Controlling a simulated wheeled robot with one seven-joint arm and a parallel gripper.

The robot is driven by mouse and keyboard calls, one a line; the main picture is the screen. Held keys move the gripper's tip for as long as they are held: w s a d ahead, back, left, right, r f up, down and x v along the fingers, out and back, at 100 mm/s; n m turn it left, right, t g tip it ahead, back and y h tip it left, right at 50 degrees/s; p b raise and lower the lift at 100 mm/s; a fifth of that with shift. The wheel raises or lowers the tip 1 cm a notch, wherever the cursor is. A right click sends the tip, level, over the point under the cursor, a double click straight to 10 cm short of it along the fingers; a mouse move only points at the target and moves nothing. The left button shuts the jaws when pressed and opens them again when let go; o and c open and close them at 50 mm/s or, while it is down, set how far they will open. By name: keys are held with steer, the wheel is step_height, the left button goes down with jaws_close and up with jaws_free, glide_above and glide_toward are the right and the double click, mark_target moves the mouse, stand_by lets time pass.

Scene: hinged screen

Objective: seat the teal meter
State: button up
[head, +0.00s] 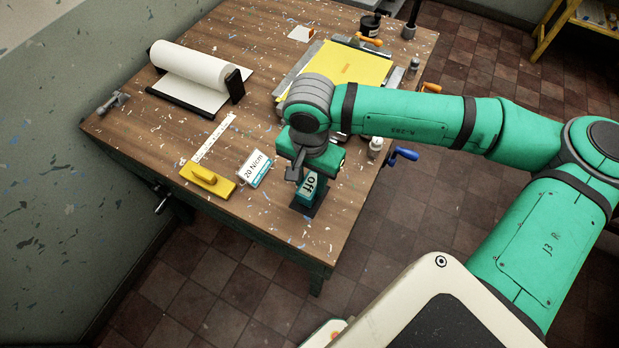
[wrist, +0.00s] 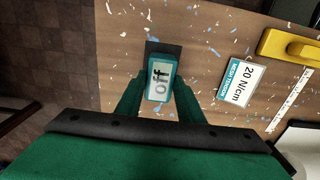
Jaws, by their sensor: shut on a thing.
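The teal meter (head: 307,187) is a small box with a pale display reading "off". It is near the front corner of the wooden table (head: 240,220), and it also shows in the wrist view (wrist: 161,80). My gripper (head: 304,176) is shut on the meter from above, with one finger on each side in the wrist view (wrist: 160,94). A dark flat pad (head: 314,208) lies at the meter's lower end. It shows past the meter's far end in the wrist view (wrist: 163,48). I cannot tell whether the meter touches the pad.
A "20 N/cm" card (head: 256,169) is left of the meter. Beyond it are a yellow-handled tool (head: 208,178) and a pale ruler strip (head: 215,138). A paper roll (head: 188,66) and yellow sheet (head: 346,66) lie farther back. A blue-handled clamp (head: 404,153) is at the right edge.

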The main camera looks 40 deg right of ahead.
steer(key=shift+f, duration=0.7)
stand_by(0.7)
steer(key=o, duration=1.2)
steer(key=shift+o, duration=0.2)
step_height(320, 180, up, 11)
steer(key=shift+f, duration=0.1)
